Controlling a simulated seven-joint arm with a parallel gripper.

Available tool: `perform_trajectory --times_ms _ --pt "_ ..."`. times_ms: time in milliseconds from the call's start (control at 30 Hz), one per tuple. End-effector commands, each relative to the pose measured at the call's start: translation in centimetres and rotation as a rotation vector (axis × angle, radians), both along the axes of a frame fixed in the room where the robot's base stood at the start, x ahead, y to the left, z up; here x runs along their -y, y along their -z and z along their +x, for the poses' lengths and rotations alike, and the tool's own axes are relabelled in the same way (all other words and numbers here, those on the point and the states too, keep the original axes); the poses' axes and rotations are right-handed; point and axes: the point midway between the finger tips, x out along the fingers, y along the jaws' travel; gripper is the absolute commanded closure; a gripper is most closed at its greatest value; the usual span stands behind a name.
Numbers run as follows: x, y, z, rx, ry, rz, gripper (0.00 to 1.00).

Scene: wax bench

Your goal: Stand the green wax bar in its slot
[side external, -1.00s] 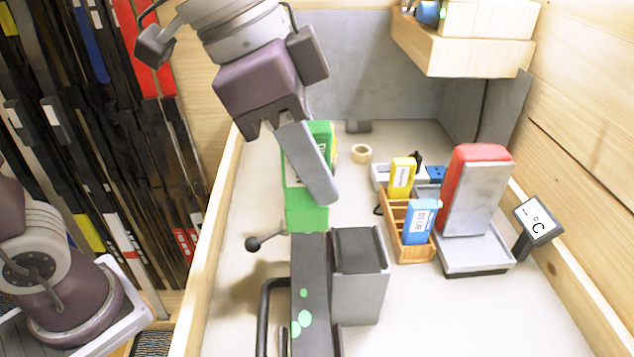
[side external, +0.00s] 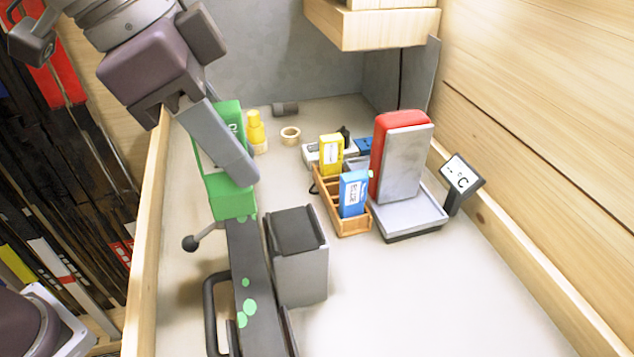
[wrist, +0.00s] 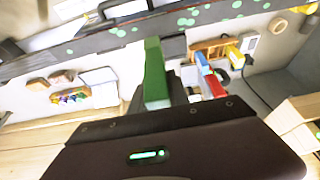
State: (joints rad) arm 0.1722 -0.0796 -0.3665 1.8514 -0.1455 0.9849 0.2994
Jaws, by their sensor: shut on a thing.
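The wooden slot rack (side external: 352,224) stands to the right, apart from the bar. It holds a yellow bar (side external: 331,150) and a blue bar (side external: 353,192); the slot floors are partly hidden.
A dark ski-like piece (side external: 247,270) with green spots lies below the bar, beside a grey block (side external: 300,275). A red-topped grey block (side external: 402,160) and a display (side external: 460,180) stand right of the rack. A yellow bottle (side external: 257,135) and tape ring (side external: 290,133) stand behind. The front right bench is clear.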

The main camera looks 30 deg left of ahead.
Motion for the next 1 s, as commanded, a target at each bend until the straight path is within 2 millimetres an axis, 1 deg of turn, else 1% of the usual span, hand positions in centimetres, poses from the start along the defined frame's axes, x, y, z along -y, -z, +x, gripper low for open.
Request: perform_trajectory --times_ms 367,467,567,667,700,767,800,867,900,1000 --pt "0.0 0.0 0.0 0.001 0.000 -0.001 1.00" --pt "0.2 0.0 1.0 -0.001 0.002 -0.001 1.00" --pt "0.7 -0.1 3.7 -0.002 0.006 -0.002 1.00" --pt "1.2 0.5 8.1 -0.003 0.008 -0.002 1.00" --pt "1.4 0.9 10.1 -0.004 0.008 -0.002 1.00" --pt "1.5 1.7 13.1 -0.003 0.007 -0.002 1.00" --pt "1.4 2.6 15.3 -0.004 0.005 -0.001 1.00" --pt "1.3 4.1 18.5 -0.003 0.001 -0.001 1.00" --pt "1.1 5.2 20.4 -0.003 0.000 -0.002 1.00" --pt "0.6 8.0 24.4 0.000 -0.002 -0.001 1.00"
